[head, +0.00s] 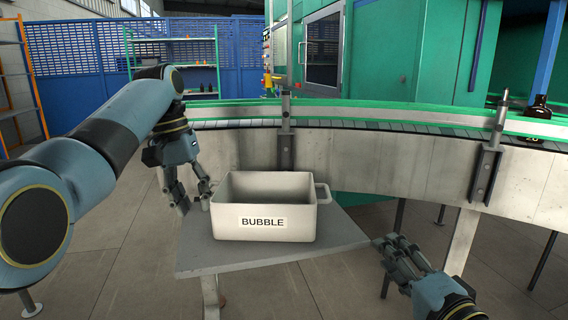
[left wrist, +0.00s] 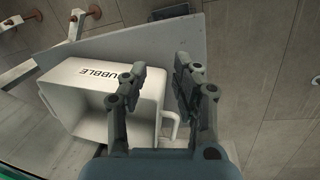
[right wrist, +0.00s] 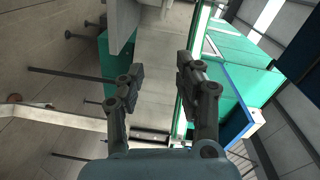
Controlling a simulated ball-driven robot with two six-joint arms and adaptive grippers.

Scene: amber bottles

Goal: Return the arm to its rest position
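My left gripper (head: 196,208) is open and empty, at the left side of the white box marked BUBBLE (head: 264,207). In the left wrist view its spread fingers (left wrist: 158,78) are over the box's edge and the grey table. The box (left wrist: 90,105) shows no contents in the visible part of its inside. My right gripper (head: 390,257) is low at the right, beyond the table's right edge, open and empty. Its spread fingers (right wrist: 158,72) have nothing between them in the right wrist view.
The box stands on a small grey table (head: 205,258), with its handle (head: 323,193) to the right. A curved conveyor (head: 390,125) runs behind it.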

